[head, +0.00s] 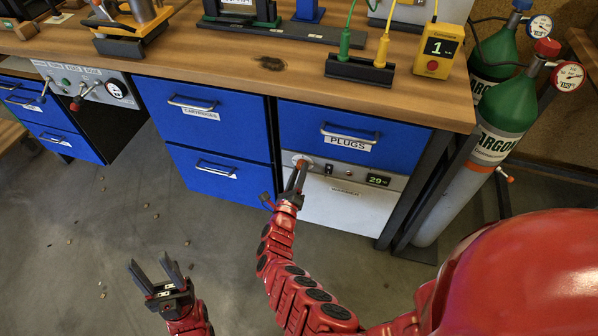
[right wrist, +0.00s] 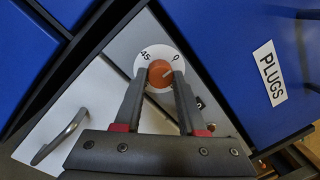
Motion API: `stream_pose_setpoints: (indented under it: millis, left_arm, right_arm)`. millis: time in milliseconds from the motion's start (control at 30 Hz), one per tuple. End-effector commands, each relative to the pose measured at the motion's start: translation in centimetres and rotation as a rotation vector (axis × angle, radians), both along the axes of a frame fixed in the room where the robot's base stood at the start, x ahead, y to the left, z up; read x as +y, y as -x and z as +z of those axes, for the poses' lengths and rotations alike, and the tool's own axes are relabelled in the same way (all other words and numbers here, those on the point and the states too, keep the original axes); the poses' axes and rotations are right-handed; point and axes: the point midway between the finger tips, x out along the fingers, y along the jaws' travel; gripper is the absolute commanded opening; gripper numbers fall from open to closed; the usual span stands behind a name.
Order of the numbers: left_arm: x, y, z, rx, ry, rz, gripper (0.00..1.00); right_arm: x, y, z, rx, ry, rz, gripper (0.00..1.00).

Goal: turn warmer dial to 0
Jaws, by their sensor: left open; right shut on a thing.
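The warmer dial is an orange-red knob (right wrist: 160,73) on a round white plate marked 45 and 0. A pale line on the knob points to the right, roughly toward the 0 side. My right gripper (right wrist: 161,77) is shut on the knob, one finger on each side. In the head view the right gripper (head: 298,172) covers most of the dial, below the PLUGS drawer. The warmer's display (head: 378,180) reads 29. My left gripper (head: 155,264) is open and empty above the floor at the lower left.
The white warmer drawer (head: 330,207) is closed below the dial. A small switch (head: 329,169) sits right of the dial. The blue PLUGS drawer (head: 352,130) is closed above. Argon cylinders (head: 496,140) stand at the right. Small bits lie on the floor.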

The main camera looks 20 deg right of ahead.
Motion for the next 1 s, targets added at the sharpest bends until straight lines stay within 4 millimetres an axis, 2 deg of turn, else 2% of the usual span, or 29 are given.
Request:
stream_pose_setpoints:
  millis: [467, 500, 667, 1000]
  left_arm:
    - [0.0, 0.0, 0.01, 0.0, 0.0, 0.0, 0.5]
    - [0.0, 0.0, 0.0, 0.0, 0.0, 0.0, 0.5]
    - [0.0, 0.0, 0.01, 0.0, 0.0, 0.0, 0.5]
    - [0.0, -0.01, 0.27, 0.0, 0.0, 0.0, 0.5]
  right_arm:
    - [-0.06, 0.01, -0.03, 0.009, 0.014, -0.001, 0.0]
    - [-0.06, 0.01, -0.03, 0.009, 0.014, -0.001, 0.41]
    - [-0.04, 0.0, -0.01, 0.009, 0.013, -0.001, 0.7]
    - [0.18, 0.21, 0.09, 0.009, 0.012, -0.001, 0.7]
